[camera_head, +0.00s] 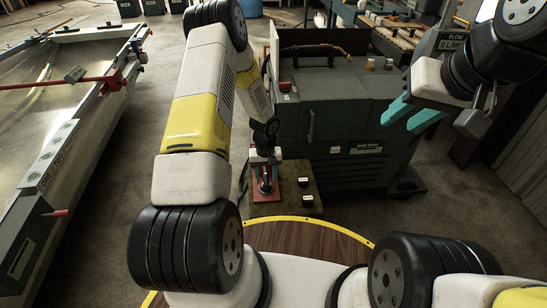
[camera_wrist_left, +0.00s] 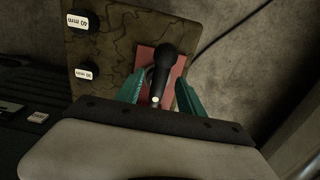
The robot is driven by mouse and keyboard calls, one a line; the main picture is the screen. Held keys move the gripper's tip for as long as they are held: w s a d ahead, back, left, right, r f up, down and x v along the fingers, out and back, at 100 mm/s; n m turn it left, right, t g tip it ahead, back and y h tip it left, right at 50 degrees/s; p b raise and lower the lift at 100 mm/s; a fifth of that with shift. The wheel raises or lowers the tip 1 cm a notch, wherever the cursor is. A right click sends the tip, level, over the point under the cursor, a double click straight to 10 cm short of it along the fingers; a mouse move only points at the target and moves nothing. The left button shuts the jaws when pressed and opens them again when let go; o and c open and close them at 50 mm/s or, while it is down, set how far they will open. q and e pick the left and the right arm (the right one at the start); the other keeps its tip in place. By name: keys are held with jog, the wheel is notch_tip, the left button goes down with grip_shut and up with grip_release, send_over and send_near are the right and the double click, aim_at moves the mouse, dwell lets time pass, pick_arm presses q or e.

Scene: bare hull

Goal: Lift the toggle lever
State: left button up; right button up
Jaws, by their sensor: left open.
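The toggle lever (camera_wrist_left: 167,65) has a black rounded knob on a shaft. It stands on a red plate (camera_wrist_left: 149,54) fixed to a dark patterned board (camera_wrist_left: 115,45). In the head view the lever (camera_head: 265,181) is small, at the board's left side. My left gripper (camera_wrist_left: 160,92) is open, its teal fingers on either side of the lever in the wrist view; whether they touch it I cannot tell. In the head view my left wrist is just behind the lever, and its fingers are hard to make out. My right gripper (camera_head: 410,114) is open and empty at the upper right, well away from the lever.
Two black knobs with white labels (camera_head: 306,190) sit on the board beside the lever. A dark green machine cabinet (camera_head: 345,115) stands directly behind the board. A metal boat hull (camera_head: 60,130) lies at the left. A black cable (camera_wrist_left: 225,38) runs across the floor.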

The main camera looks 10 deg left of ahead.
pick_arm(q)
jog(key=shift+f, duration=0.25)
jog(key=shift+c, duration=0.4)
grip_shut()
jog(key=shift+r, duration=0.1)
